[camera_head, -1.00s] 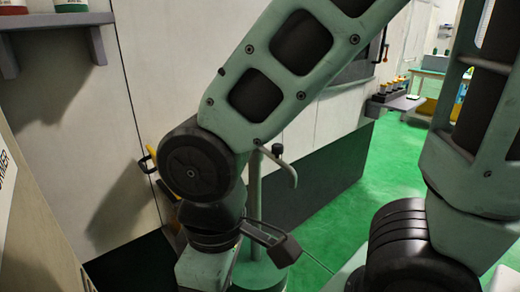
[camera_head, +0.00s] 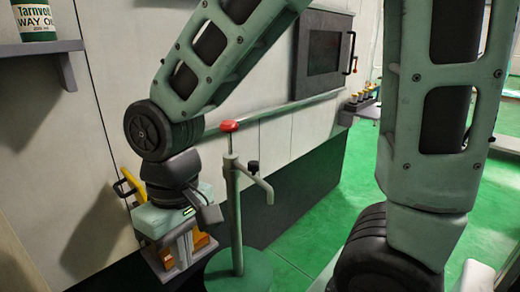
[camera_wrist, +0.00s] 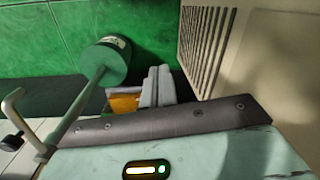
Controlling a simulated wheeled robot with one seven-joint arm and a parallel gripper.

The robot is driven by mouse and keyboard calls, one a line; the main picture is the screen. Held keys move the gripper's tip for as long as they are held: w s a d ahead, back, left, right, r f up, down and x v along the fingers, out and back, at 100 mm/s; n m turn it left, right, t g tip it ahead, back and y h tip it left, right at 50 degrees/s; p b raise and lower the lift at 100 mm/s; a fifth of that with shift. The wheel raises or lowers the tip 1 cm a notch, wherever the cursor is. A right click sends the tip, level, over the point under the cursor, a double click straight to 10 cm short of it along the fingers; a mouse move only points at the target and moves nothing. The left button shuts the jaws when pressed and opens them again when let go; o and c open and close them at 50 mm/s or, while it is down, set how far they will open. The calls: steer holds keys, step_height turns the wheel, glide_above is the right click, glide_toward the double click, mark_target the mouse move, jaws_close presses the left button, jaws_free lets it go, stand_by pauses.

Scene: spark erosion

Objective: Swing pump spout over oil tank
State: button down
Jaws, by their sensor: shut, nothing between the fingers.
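The pump has a thin pale green post (camera_head: 236,205) with a red knob on top, standing on a round green drum (camera_head: 240,274). Its bent spout (camera_head: 262,187) points right and down, with a small black knob at its joint. In the wrist view the drum (camera_wrist: 106,62) is at upper left and the spout (camera_wrist: 14,108) at the left edge. My gripper (camera_head: 178,264) is left of the post in the head view, apart from the pump. In the wrist view its grey fingers (camera_wrist: 158,80) are together and empty. I cannot tell for certain which thing is the oil tank.
An orange object (camera_wrist: 123,102) shows beside my fingers in the wrist view. The pale machine wall (camera_head: 80,150) stands behind, with a yellow handle (camera_head: 131,182) near my wrist. A shelf (camera_head: 40,47) bears a green can. Green floor (camera_head: 340,190) is open at right.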

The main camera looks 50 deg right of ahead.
steer(key=w+d+r+m+y+p, duration=0.1)
steer(key=w+d+r+m+p, duration=0.15)
steer(key=w+d+m, duration=0.4)
steer(key=w+d+r+m+p, duration=0.2)
steer(key=w+d+r+m, duration=0.2)
steer(key=w+d, duration=0.4)
steer(key=d+r+m+p, duration=0.2)
steer(key=d+m, duration=0.3)
steer(key=d, duration=0.7)
steer(key=d+r+m+p, duration=0.1)
steer(key=d+m, duration=0.4)
steer(key=d, duration=0.8)
steer(key=shift+s+d+r+y+p, duration=0.2)
steer(key=shift+s+r+y+p, duration=0.2)
steer(key=shift+p, duration=0.5)
steer(key=a+f+p, duration=0.2)
steer(key=a+f, duration=0.4)
steer(key=f, duration=0.3)
steer(key=shift+a+f, duration=0.3)
steer(key=shift+f, duration=0.1)
